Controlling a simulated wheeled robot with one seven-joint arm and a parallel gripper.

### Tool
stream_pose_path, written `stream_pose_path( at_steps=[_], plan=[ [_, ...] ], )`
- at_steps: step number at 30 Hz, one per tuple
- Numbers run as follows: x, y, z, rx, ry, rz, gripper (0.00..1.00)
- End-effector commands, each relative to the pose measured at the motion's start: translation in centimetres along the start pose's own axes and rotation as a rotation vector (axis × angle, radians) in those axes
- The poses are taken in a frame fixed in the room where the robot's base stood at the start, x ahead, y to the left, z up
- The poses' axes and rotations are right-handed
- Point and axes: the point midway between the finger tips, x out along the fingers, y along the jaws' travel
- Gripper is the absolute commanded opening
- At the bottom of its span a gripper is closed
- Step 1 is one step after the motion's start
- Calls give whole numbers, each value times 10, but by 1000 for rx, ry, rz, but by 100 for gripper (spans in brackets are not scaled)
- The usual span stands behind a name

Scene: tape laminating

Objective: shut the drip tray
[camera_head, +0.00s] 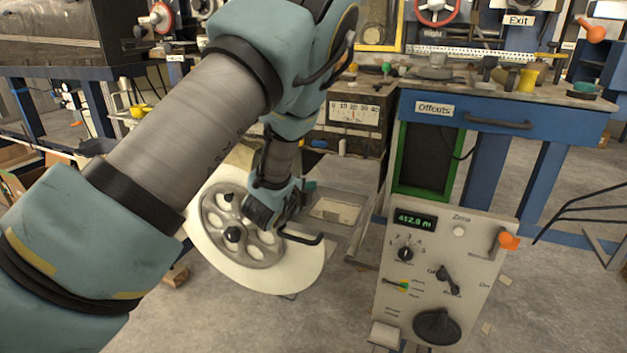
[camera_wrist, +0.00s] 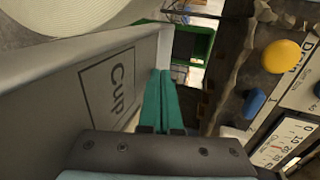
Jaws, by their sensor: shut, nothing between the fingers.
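No part in view carries a readable drip tray label. A grey open tray-like part (camera_head: 348,212) with a pale inside sticks out low in front of the machine in the head view; it may be the drip tray. In the wrist view a grey panel (camera_wrist: 60,95) labelled "Cup" lies just left of my gripper (camera_wrist: 160,75). I cannot tell if they touch. My gripper's teal fingers are together and empty. In the head view my gripper (camera_head: 307,186) is partly hidden by my wrist, beside the tray-like part's left end.
A large white tape roll (camera_head: 290,275) with a grey spoked hub stands left of the tray-like part. A control panel (camera_head: 440,270) with knobs stands front right. A green frame (camera_head: 424,160) and a blue "Offcuts" drawer (camera_head: 480,115) are behind. Bare floor lies in front.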

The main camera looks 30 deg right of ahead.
Motion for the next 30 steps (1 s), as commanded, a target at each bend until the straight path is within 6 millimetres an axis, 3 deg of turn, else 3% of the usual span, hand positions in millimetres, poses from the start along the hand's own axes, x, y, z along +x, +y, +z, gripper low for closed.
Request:
stream_pose_path(
  at_steps=[6, 20, 23, 30],
  plan=[
    [19, -7, 0, -1, -1, 0, 0],
    [26, -7, 0, -1, -1, -1, 0],
    [41, -10, 0, 0, 1, -3, 0],
    [102, -28, 0, 1, 2, -5, 0]
  ],
)
